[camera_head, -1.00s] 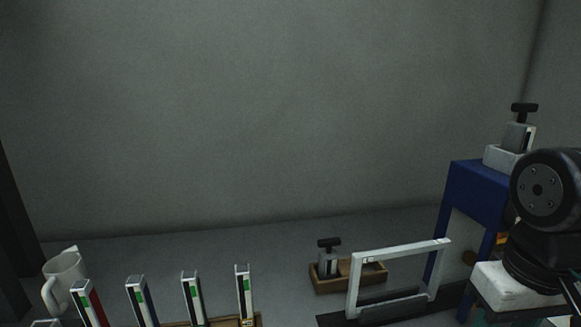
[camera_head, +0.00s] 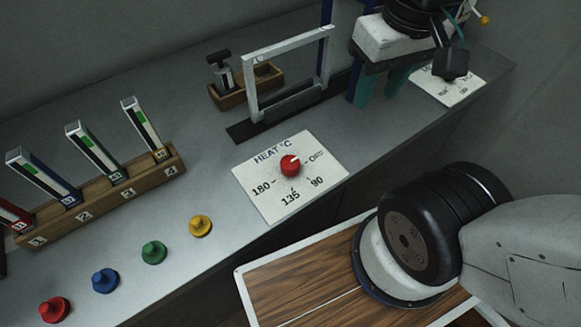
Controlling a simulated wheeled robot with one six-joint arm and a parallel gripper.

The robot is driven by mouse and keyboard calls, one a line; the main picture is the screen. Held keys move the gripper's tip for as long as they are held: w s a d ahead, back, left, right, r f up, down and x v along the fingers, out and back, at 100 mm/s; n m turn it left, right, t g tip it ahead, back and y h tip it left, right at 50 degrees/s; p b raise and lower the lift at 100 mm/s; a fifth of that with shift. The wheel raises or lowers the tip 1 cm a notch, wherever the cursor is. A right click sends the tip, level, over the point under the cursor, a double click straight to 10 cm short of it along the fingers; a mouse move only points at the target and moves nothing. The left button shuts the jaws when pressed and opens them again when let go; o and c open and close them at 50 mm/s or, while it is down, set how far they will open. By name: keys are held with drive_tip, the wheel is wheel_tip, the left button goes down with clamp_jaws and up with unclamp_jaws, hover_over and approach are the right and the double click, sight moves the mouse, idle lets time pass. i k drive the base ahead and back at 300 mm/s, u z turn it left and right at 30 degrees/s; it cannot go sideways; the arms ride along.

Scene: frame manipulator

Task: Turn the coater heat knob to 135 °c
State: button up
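The heat card (camera_head: 250,190) lies on the grey bench, marked HEAT °C with OFF, 90, 135 and 180 around the dial. Its red knob (camera_head: 289,168) stands in the middle, and its white pointer mark faces the OFF label. My gripper (camera_head: 380,92) hangs at the upper right with a white body and two teal fingers pointing down. The fingers are apart with nothing seen between them. The gripper is up and to the right of the knob, clear of it.
A white frame (camera_head: 290,75) stands behind the card, near a wooden tray (camera_head: 262,84) with a T-handled weight (camera_head: 222,72). A rack (camera_head: 100,205) of strips is left. Coloured pegs (camera_head: 154,252) line the front. Another card (camera_head: 455,95) lies right, partly hidden.

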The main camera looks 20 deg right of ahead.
sight(289, 165)
drive_tip(key=u, duration=0.05)
drive_tip(key=k, duration=1.1)
drive_tip(key=z, duration=0.45)
drive_tip(key=i, duration=0.65)
drive_tip(key=u, duration=0.25)
